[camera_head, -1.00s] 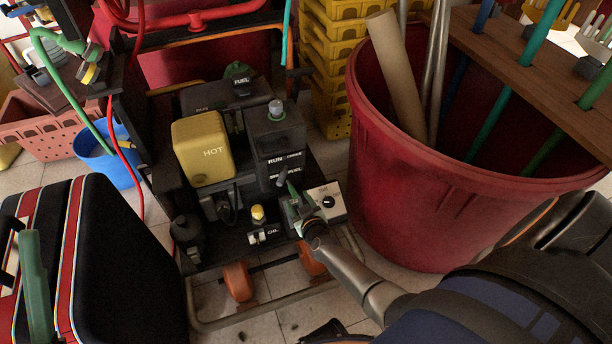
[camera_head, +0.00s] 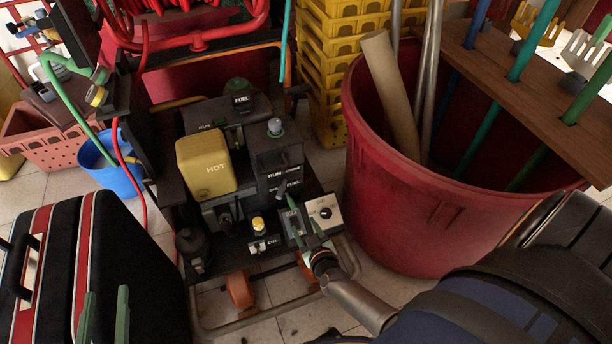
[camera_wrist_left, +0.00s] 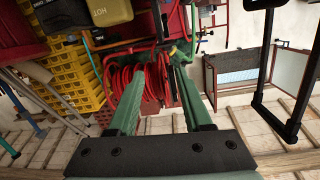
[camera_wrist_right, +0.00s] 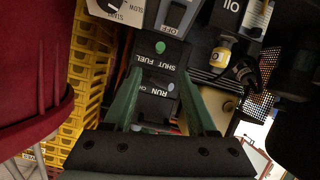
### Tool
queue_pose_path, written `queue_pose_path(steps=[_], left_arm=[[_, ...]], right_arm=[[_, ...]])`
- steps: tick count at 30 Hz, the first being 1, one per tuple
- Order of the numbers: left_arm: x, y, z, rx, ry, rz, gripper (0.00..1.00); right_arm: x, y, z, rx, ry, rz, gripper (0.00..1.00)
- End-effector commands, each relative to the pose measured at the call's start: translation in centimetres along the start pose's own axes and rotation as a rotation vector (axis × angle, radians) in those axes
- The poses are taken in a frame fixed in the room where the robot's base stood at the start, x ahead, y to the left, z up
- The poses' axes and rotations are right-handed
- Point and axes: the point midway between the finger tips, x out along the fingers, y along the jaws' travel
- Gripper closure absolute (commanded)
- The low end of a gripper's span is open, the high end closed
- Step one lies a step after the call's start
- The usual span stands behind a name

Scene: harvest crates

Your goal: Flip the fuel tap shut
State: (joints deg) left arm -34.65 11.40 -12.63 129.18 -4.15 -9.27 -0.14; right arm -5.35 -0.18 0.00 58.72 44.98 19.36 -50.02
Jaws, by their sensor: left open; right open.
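The generator's dark control block (camera_head: 280,157) stands at the middle of the head view, with a FUEL label on its lower front. A small grey lever (camera_head: 282,192), which looks like the fuel tap, sticks out beside that label. My right gripper (camera_head: 304,211) is open just below and right of it, with no contact clear. In the right wrist view the SHUT FUEL panel (camera_wrist_right: 155,68) lies beyond the open fingertips, upside down, with a green round spot above the lettering. The lever's position is unclear there. My left gripper (camera_head: 104,292) is open and empty at lower left.
A yellow HOT cover (camera_head: 205,164), a yellow-topped oil cap (camera_head: 258,224) and a white knob box (camera_head: 324,212) crowd the generator. A big red bin (camera_head: 430,220) stands close on the right.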

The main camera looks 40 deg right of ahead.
Motion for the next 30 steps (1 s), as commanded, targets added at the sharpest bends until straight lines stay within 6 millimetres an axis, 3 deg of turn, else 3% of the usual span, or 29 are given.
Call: queue_pose_path(steps=[7,16,20,25,30], left_arm=[[-0.2,0.3,1.9,-0.021,-0.075,0.004,0.50],[-0.2,0.3,2.0,-0.022,-0.077,0.004,0.50],[-0.1,0.3,1.8,-0.016,-0.052,0.004,0.50],[0.3,0.3,0.3,0.007,0.053,0.007,0.50],[0.3,0.4,-1.9,0.042,0.194,0.014,0.50]], right_arm=[[-0.5,0.0,0.0,0.000,0.000,0.000,0.43],[-0.5,-0.1,0.1,-0.002,0.000,-0.002,0.43],[-0.2,-1.3,0.3,-0.073,0.005,-0.054,0.43],[0.3,-5.9,2.2,-0.395,0.008,-0.259,0.43],[0.1,-9.1,7.1,-0.867,-0.027,-0.462,0.43]])
